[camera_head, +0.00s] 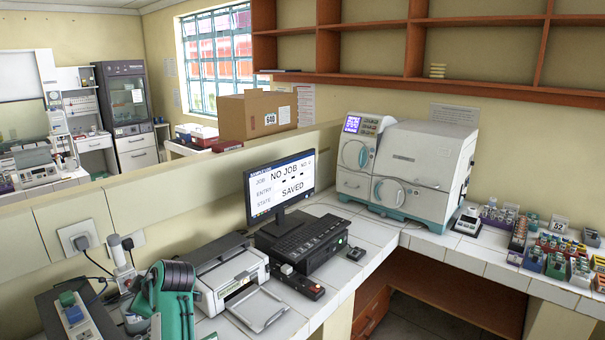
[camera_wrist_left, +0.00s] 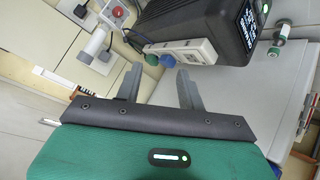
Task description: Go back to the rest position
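My left gripper (camera_wrist_left: 160,75) shows in the left wrist view with its two grey fingers spread apart. Nothing is between the fingers. Beyond the fingertips are a pale block with blue and green parts (camera_wrist_left: 188,50) and a black device with a lit display (camera_wrist_left: 225,25). No contact with them shows. In the head view a green and black arm part of mine stands at the bottom left, and the left fingers cannot be made out there. My right gripper is in neither view.
A monitor (camera_head: 281,186) reading NO JOB and SAVED stands behind a keyboard (camera_head: 312,244). A white printer (camera_head: 235,278) is left of it. A white incubator (camera_head: 425,170) stands at the back. Racks of coloured vials (camera_head: 560,255) fill the right counter.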

